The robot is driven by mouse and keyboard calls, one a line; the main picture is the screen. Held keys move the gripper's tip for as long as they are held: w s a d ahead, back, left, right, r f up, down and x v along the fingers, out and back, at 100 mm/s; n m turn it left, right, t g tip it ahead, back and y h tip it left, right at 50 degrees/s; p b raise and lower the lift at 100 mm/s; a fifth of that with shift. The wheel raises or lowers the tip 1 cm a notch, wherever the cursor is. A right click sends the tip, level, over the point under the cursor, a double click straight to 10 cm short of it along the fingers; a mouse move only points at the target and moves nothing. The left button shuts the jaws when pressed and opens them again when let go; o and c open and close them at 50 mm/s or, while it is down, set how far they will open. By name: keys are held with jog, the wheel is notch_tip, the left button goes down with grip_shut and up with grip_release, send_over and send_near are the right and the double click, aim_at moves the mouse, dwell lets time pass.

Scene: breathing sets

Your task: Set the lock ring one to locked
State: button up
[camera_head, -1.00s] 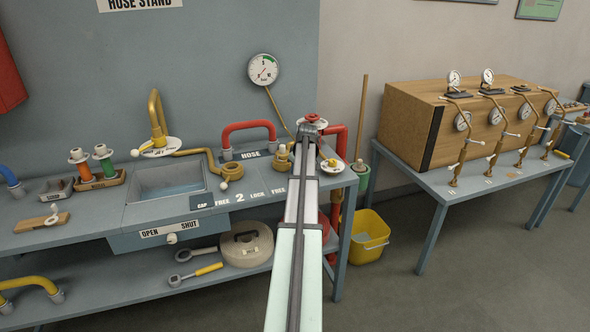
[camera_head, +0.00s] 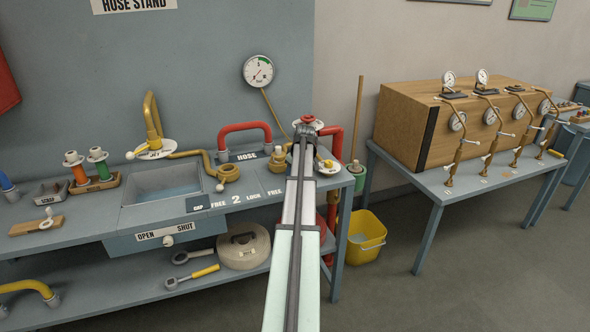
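My arm runs up the middle of the view, and my gripper (camera_head: 305,130) is at its far end, over the right end of the bench by the red pipe. Its fingers are too small and too covered to read. A brass ring coupling (camera_head: 229,173) sits on the bench behind the printed "FREE 2 LOCK" strip (camera_head: 237,200). A second brass fitting (camera_head: 280,161) stands just left of my arm, partly hidden. I see no readable "1" label, so I cannot tell which part is lock ring one. My arm covers part of the bench there.
A red hose handle (camera_head: 245,130) arches behind the couplings. A sink (camera_head: 165,184) and brass tap (camera_head: 152,115) lie left. A yellow bucket (camera_head: 361,240) stands on the floor right of the bench. A wooden cabinet (camera_head: 410,125) with gauges fills the right table.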

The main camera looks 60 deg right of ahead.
jog(key=shift+r, duration=0.1)
jog(key=v, duration=1.3)
jog(key=shift+r, duration=0.3)
jog(key=shift+s+a, duration=0.1)
